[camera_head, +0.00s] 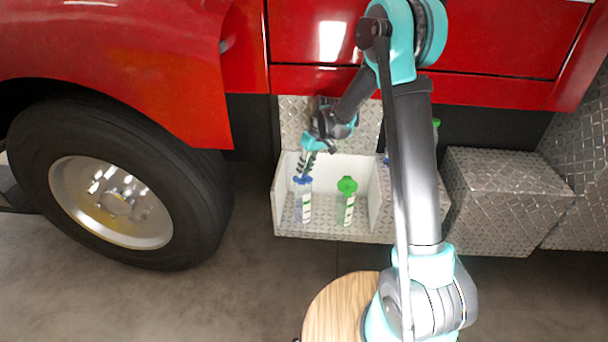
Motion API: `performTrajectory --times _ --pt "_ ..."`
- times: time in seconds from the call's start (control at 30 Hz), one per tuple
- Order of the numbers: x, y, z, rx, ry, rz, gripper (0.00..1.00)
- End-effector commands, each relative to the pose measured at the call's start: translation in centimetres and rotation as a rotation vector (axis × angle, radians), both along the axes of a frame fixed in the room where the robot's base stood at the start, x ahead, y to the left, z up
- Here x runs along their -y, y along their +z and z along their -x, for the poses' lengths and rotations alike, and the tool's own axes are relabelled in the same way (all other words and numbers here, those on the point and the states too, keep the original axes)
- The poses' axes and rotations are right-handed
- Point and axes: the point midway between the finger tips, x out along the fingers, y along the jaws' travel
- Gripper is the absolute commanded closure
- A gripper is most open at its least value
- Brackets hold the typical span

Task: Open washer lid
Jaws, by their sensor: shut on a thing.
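A clear bottle-like container (303,207) with a blue lid (303,181) stands upright at the left of the white-walled bay in the truck's side. My gripper (304,176) reaches down from above with its fingers at the blue lid, shut on it. The fingers hide part of the lid's top, and I cannot tell whether the lid is loosened. A similar container (348,211) with a green lid (347,185) stands to the right, apart from my gripper. No label naming the washer lid is readable.
White walls (360,181) enclose the bay at the sides and back. A large tire (190,190) stands left, a diamond-plate box (500,190) right. Red truck panels (480,50) overhang above. Bits of blue and green show behind my arm.

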Motion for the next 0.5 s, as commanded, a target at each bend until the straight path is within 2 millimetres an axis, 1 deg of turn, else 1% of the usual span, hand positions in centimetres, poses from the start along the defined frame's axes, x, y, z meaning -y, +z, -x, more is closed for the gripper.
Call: performTrajectory --times 0.13,0.4,0.43,0.5 --pt "0.01 0.19 -0.26 -0.037 0.001 -0.001 1.0" --pt "0.01 0.2 -0.24 -0.038 0.001 -0.001 1.0" --pt "0.01 0.2 -0.24 -0.038 0.0 -0.001 0.77" --pt "0.01 0.2 -0.24 -0.038 0.001 -0.001 0.69"
